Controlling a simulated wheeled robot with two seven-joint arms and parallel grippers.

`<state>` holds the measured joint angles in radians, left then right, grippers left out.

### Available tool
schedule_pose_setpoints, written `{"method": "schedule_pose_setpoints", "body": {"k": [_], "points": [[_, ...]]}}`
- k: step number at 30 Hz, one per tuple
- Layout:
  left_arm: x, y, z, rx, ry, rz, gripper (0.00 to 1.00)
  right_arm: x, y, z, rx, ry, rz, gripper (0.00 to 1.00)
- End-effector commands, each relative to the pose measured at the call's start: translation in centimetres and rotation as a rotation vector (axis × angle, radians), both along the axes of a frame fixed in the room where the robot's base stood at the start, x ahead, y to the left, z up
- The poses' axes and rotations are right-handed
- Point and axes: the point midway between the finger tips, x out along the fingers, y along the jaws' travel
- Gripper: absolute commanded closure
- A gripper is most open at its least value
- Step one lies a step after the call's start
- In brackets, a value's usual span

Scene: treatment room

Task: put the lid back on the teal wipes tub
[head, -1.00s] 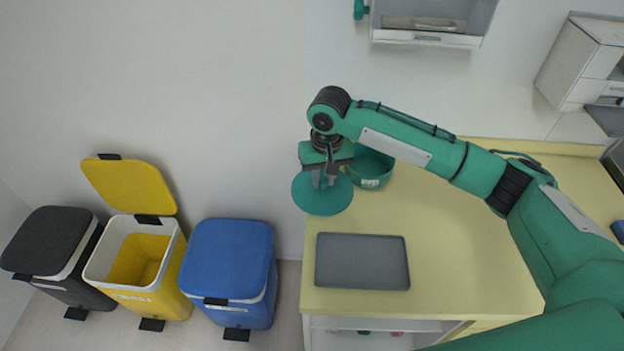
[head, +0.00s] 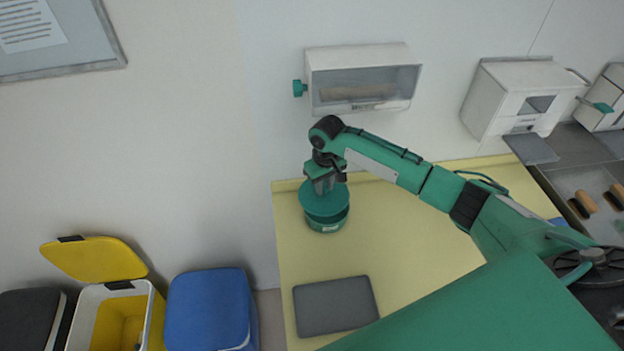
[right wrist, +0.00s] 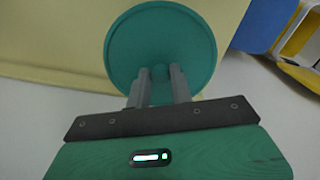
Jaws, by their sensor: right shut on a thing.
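The teal lid (head: 320,196) is a round disc held by my right gripper (head: 325,186), which is shut on it from above. In the right wrist view the lid (right wrist: 160,45) is gripped near its middle by the two fingers (right wrist: 158,84). The teal wipes tub (head: 328,222) stands upright on the yellow counter, directly below the lid in the head view. The lid covers most of the tub's opening from sight. I cannot tell whether the lid touches the rim. My left gripper is not in view.
A grey tray (head: 336,306) lies on the yellow counter (head: 420,240) in front of the tub. A wall dispenser (head: 362,78) hangs behind. A blue bin (head: 208,310) and an open yellow bin (head: 118,318) stand left of the counter. The counter right of the tub is clear.

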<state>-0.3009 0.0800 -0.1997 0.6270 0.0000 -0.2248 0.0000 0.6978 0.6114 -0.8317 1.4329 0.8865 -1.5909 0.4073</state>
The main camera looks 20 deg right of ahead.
Motion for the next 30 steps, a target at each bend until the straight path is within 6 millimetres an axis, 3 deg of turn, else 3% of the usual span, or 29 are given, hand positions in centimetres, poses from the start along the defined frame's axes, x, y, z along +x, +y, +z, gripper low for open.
{"method": "schedule_pose_setpoints", "body": {"k": [4,14,19,26,30], "points": [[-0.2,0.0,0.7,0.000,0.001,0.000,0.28,0.3,-1.3,0.6,-0.004,-0.006,-0.006,1.00],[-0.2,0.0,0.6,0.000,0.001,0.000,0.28,0.5,-1.8,0.0,-0.006,-0.010,-0.009,1.00],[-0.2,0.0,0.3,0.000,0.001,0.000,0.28,0.4,-1.7,-1.5,-0.007,-0.008,-0.007,1.00],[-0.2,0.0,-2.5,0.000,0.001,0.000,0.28,0.2,-1.5,-4.1,-0.007,-0.006,-0.003,1.00],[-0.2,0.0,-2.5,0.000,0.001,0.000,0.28,0.2,-1.4,-5.1,-0.005,-0.004,-0.002,1.00]]}}
